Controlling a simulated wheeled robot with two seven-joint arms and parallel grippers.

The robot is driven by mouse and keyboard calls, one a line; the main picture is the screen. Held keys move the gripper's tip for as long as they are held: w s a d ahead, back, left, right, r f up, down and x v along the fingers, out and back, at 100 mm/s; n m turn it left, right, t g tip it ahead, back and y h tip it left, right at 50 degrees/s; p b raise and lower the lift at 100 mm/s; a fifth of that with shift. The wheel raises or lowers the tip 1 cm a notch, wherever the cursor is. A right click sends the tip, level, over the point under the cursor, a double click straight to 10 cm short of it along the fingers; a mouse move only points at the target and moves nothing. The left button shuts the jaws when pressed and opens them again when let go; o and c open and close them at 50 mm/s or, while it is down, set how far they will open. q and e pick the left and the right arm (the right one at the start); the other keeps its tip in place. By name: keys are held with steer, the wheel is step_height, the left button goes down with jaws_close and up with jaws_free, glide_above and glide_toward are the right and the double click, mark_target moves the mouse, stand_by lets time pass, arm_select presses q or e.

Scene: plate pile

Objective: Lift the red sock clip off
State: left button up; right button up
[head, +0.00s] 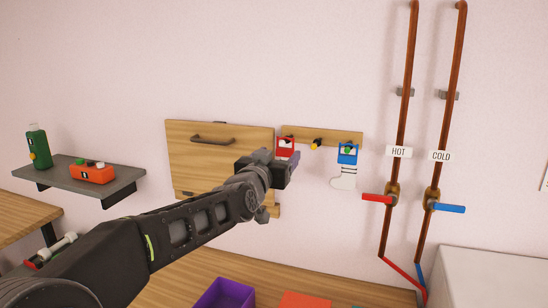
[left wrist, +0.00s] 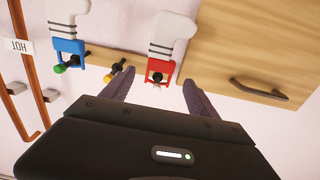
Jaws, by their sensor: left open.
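The red sock clip (head: 285,148) is at the left part of a wooden peg rail (head: 330,137) on the wall. In the left wrist view, which is turned over, the red clip (left wrist: 161,68) has a grey-striped white sock (left wrist: 173,34) in it, and a dark knob shows at the clip. My left gripper (head: 289,167) is in front of the clip and hides its sock in the head view. In the wrist view the open fingers (left wrist: 158,80) stand on either side of the clip; contact is not visible. My right gripper is not in view.
A blue clip (head: 348,153) with a sock hangs to the right, past a yellow-tipped peg (head: 316,143). A wooden panel with a handle (head: 211,140) is behind my arm. Hot and cold pipes (head: 402,100) stand farther right. A shelf (head: 80,172) is at left.

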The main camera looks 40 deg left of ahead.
mark_target(284, 149)
arm_select(q)
steer(key=shift+p+x, duration=0.5)
steer(key=shift+x, duration=1.7)
steer(key=shift+c, duration=0.2)
steer(key=c, duration=1.3)
steer(key=shift+c, duration=0.5)
steer(key=shift+r, duration=0.45)
steer(key=shift+s+d, duration=0.1)
steer(key=shift+s, duration=0.1)
steer(key=b+v, duration=0.1)
steer(key=v, duration=0.5)
steer(key=shift+s, duration=0.3)
steer(key=shift+d, duration=0.1)
